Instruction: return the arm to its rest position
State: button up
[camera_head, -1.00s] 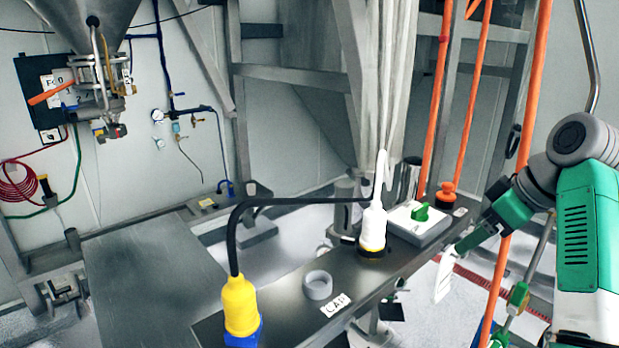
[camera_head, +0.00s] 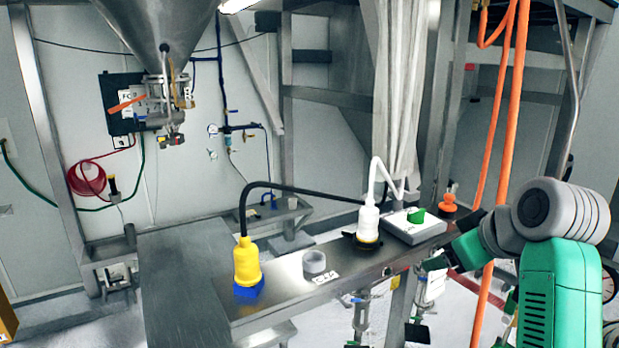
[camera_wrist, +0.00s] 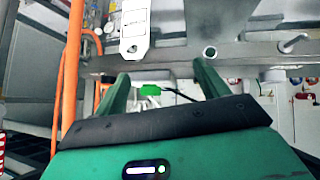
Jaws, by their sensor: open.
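My arm (camera_head: 565,270) stands at the right edge of the head view, green and grey, with its forearm reaching left toward the steel bench. My gripper (camera_wrist: 163,85) shows in the wrist view with its two green fingers spread apart and nothing held between them. In the head view the gripper is small and partly hidden beside the bench's right end, so its fingertips are hard to make out.
Orange pipes (camera_head: 505,120) rise close to the arm. A white tag (camera_wrist: 135,28) hangs ahead of the gripper.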

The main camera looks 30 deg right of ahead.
jog(key=w+a+r+t, duration=0.2)
jog(key=a, duration=0.6)
jog(key=w+a+r+t+h, duration=0.1)
jog(key=w+a+r+t, duration=0.15)
jog(key=a, duration=0.55)
jog(key=w+a+r+t, duration=0.1)
jog(key=w+a+t, duration=0.2)
jog(key=a, duration=0.4)
jog(key=s+a+r+t+y, duration=0.1)
jog(key=s+a+r+t, duration=0.3)
jog(key=s+a, duration=0.5)
jog(key=s+a+r+t+y, duration=0.2)
jog(key=s+a+r+t, duration=0.2)
jog(key=s+a, duration=0.5)
jog(key=a+r, duration=0.2)
jog(key=a, duration=0.2)
jog(key=shift+a+r+m+t, duration=0.15)
jog(key=shift+m+t, duration=0.15)
jog(key=shift+t, duration=0.05)
jog(key=c, duration=1)
jog(key=shift+o, duration=0.2)
